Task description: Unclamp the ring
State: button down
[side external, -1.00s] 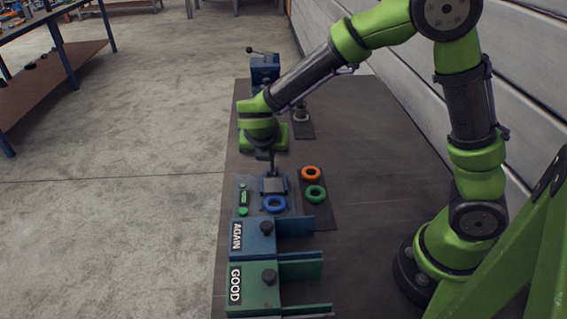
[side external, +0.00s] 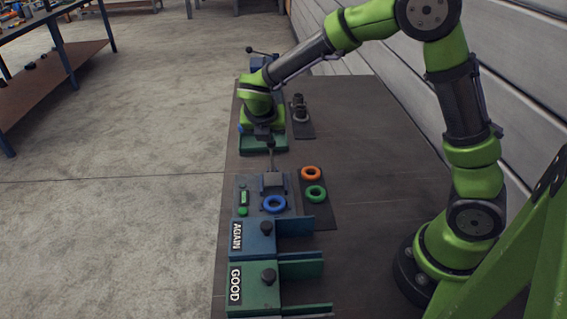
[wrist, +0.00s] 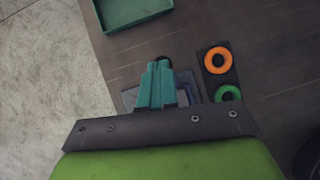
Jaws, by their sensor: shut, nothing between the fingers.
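The blue ring (side external: 274,204) lies in a grey fixture in front of a grey clamp block (side external: 273,181). A thin clamp lever (side external: 271,157) stands roughly upright from the block in the side view. My gripper (side external: 270,139) is above and behind the lever, and its fingers are small there. In the wrist view my gripper (wrist: 160,66) shows teal fingers pressed together with nothing held. A dark knob (wrist: 162,59) shows just at the fingertips; I cannot tell whether they touch. The fingers mostly hide the fixture and blue ring in that view.
An orange ring (side external: 311,173) and a green ring (side external: 315,194) lie on a dark mat to the right. Bins labelled AGAIN (side external: 255,238) and GOOD (side external: 252,285) stand nearer the camera. A green tray (wrist: 132,12) lies farther back.

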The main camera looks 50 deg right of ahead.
dwell(0.3)
notch_tip(320, 180, up, 10)
jog(key=a, duration=0.2)
jog(key=shift+s+a, duration=0.15)
jog(key=shift+s, duration=0.2)
jog(key=shift+f, duration=0.1)
